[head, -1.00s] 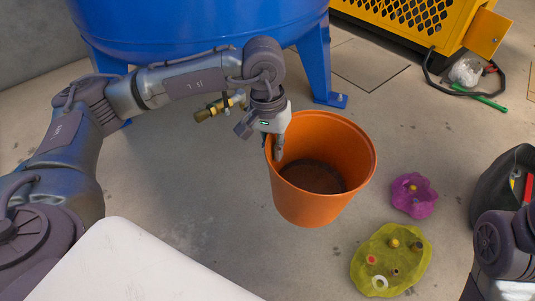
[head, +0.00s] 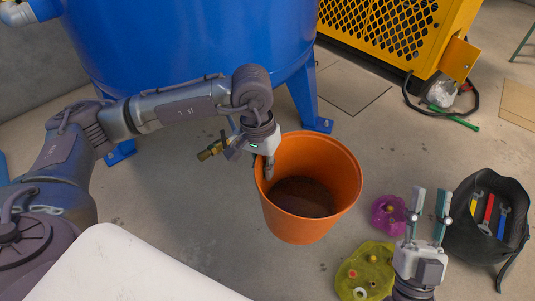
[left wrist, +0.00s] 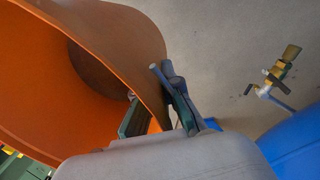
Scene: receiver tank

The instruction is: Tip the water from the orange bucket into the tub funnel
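The orange bucket (head: 310,225) stands upright on the floor in front of the blue tank, dark inside towards its bottom. No separate water surface can be made out. My left gripper (head: 268,168) is at the bucket's left rim, one finger inside and one outside. In the left wrist view the bucket (left wrist: 110,40) has its wall between the fingers of my left gripper (left wrist: 158,112), which looks shut on it. My right gripper (head: 430,205) is open and empty, fingers pointing away from me, right of the bucket. I see no tub funnel in these views.
The blue tank (head: 180,50) stands behind the bucket, with a brass valve (head: 212,150) near my left wrist. A magenta dish (head: 388,214), a yellow-green tray (head: 362,270) with small fittings and a black tool bag (head: 490,240) lie right. A yellow cage (head: 400,30) stands behind.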

